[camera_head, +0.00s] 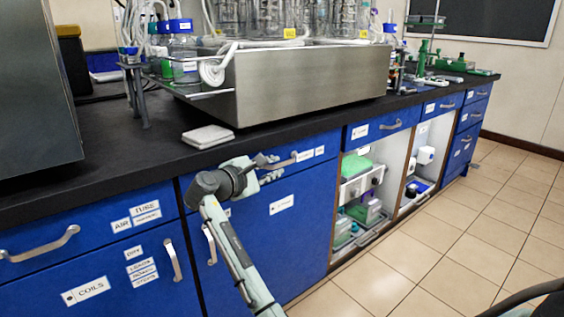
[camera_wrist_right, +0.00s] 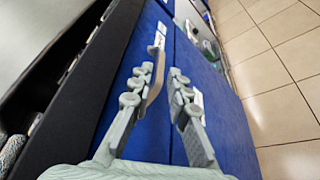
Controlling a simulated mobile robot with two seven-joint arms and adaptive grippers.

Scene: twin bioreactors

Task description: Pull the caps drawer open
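A blue drawer front (camera_head: 328,148) sits under the black worktop, with a metal handle (camera_head: 292,160) and small white labels (camera_head: 305,156) too small to read, so I cannot tell whether it is the caps drawer. It looks closed. My right gripper (camera_head: 268,166) is at the left end of this handle. In the right wrist view, the right gripper's fingers (camera_wrist_right: 161,72) are apart, and the handle (camera_wrist_right: 155,80) shows between them, nearer the left finger. I cannot tell whether they touch it. My left gripper is not in view.
Below is a blue cupboard door (camera_head: 275,235). At left is a drawer labelled air tube (camera_head: 75,225) with its own handle. To the right are open shelves (camera_head: 362,195) and another drawer (camera_head: 385,124). A steel tray (camera_head: 300,85) stands on the worktop. The tiled floor (camera_head: 430,240) is clear.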

